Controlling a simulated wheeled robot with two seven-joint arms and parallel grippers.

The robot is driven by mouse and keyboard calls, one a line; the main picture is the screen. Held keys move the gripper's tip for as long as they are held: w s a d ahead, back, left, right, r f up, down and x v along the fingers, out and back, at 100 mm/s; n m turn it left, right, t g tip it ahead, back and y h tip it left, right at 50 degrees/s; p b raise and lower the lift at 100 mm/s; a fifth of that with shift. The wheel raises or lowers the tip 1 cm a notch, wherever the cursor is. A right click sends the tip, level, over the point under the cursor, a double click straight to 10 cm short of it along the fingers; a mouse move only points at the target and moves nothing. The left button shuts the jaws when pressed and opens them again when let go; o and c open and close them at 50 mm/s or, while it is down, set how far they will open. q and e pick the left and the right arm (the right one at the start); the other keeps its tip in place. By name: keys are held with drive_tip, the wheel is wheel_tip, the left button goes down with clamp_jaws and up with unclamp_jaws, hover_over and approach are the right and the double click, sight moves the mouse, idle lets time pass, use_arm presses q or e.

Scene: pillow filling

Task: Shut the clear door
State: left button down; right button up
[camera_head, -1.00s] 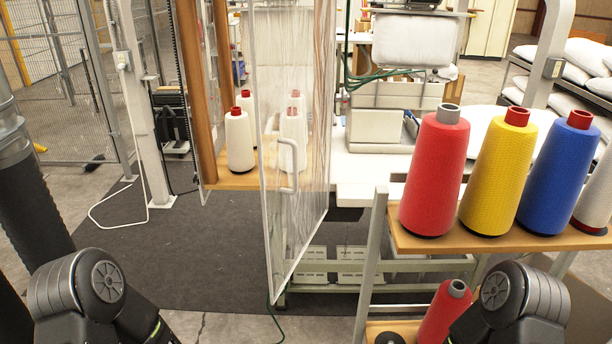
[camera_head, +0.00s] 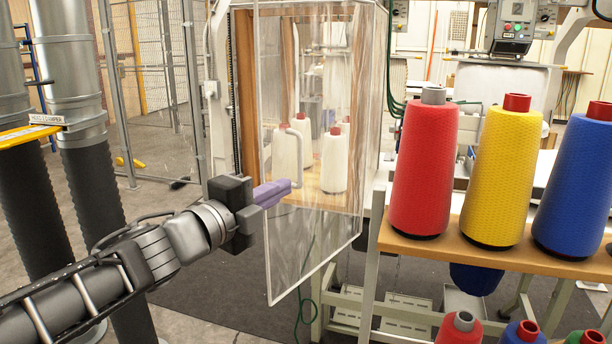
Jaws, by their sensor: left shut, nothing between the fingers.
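The clear door (camera_head: 310,245) is a transparent panel with a pale frame. It stands open, swung out toward me from a wooden cabinet (camera_head: 244,95). Its white handle (camera_head: 296,160) shows on the panel. White thread cones with red tops (camera_head: 334,160) show through the panel. My left gripper (camera_head: 290,188) comes in from the left with its purple fingers shut and empty. The fingertips overlap the door near the lower end of the handle; I cannot tell whether they touch it. My right gripper is not in view.
A wooden shelf (camera_head: 470,240) at right holds red (camera_head: 424,170), yellow (camera_head: 503,175) and blue (camera_head: 577,185) thread cones, close to the door's right side. More cones sit below. Dark pipes (camera_head: 85,190) stand at left.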

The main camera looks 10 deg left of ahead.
sight(301, 168)
use_arm(q)
drive_tip(key=shift+w, duration=0.1)
drive_tip(key=w, duration=0.7)
drive_tip(key=w+d, duration=0.1)
drive_tip(key=w, duration=0.3)
drive_tip(key=shift+d, duration=0.1)
drive_tip(key=shift+w+a+f, duration=0.1)
drive_tip(key=shift+w+a, duration=0.15)
drive_tip(key=shift+a, duration=0.15)
